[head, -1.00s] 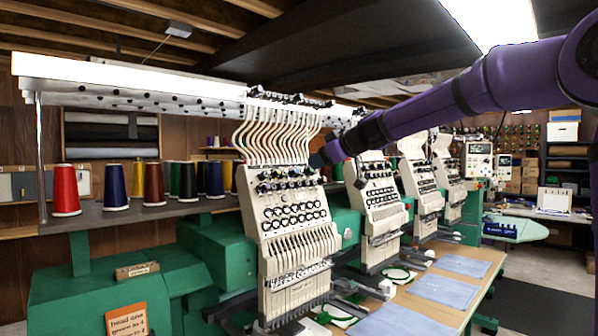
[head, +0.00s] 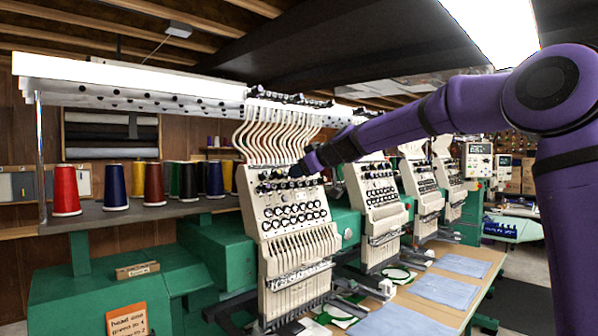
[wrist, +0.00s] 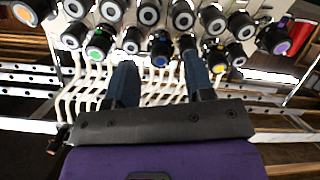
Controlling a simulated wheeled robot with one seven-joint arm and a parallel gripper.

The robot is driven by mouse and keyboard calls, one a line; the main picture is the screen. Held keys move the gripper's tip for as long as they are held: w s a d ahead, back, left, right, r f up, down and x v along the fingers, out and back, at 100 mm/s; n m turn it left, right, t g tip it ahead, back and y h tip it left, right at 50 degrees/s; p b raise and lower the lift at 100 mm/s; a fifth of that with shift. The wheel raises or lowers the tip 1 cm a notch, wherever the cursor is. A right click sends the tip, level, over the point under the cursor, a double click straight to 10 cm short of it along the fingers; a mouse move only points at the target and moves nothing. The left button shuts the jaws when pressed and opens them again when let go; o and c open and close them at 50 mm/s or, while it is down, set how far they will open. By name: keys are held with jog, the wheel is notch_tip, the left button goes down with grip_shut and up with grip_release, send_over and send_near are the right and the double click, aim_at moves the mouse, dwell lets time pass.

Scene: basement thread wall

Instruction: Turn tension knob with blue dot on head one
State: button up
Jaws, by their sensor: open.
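The nearest embroidery head (head: 290,240) is a cream panel with rows of dark tension knobs and looped white thread tubes above. In the wrist view the knob with the blue dot (wrist: 160,60) lies in the row nearest the thread tubes. My gripper (wrist: 157,60) is open, with one blue-grey finger on each side of this knob in the picture. I see no contact, and the depth gap is unclear. In the head view my gripper (head: 303,166) is at the upper right of the panel, over the top knob row. The blue dot cannot be made out there.
Knobs with green (wrist: 97,50), yellow (wrist: 214,62) and purple (wrist: 278,42) dots sit close by, among plain-capped ones. More heads (head: 375,205) stand to the right. Thread cones (head: 66,190) line the shelf at left. An orange handwritten note (head: 127,321) hangs at lower left.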

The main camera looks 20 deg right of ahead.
jog(key=shift+x, duration=0.85)
grip_shut()
jog(key=m, duration=2.3)
jog(key=shift+a+m, duration=0.1)
jog(key=shift+m, duration=0.2)
